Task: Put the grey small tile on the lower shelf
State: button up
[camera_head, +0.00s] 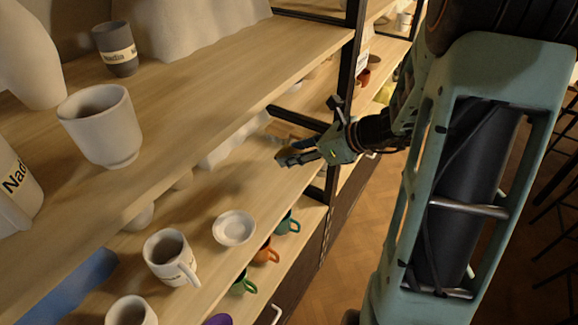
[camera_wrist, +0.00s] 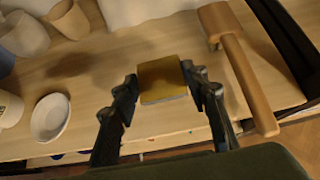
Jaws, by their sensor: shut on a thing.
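My gripper (camera_wrist: 160,84) is shut on a small square tile (camera_wrist: 163,78) in the wrist view. The tile's face looks ochre-brown and its near edge pale grey. In the head view my gripper (camera_head: 287,158) is low over the far right part of the shelf board (camera_head: 215,190) below the top one, and the tile is hard to make out. The wrist view shows this board (camera_wrist: 85,90) under the tile. I cannot tell whether the tile touches it.
A wooden mallet (camera_wrist: 240,75) lies right of the tile. A white dish (camera_head: 234,228) and a white mug (camera_head: 170,257) stand on the same board. The upper shelf (camera_head: 215,75) overhangs it, with a dark upright (camera_head: 347,75) near my arm. Coloured mugs (camera_head: 267,252) are lower down.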

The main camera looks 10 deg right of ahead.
jog(key=shift+x, duration=0.75)
jog(key=shift+w+a+f+b, duration=0.1)
jog(key=shift+f+b, duration=0.1)
jog(key=shift+f, duration=0.8)
jog(key=shift+w+a+f+b, duration=0.1)
jog(key=shift+w+f+b, duration=0.1)
jog(key=shift+f, duration=0.85)
jog(key=shift+f, duration=0.15)
jog(key=o, duration=1.2)
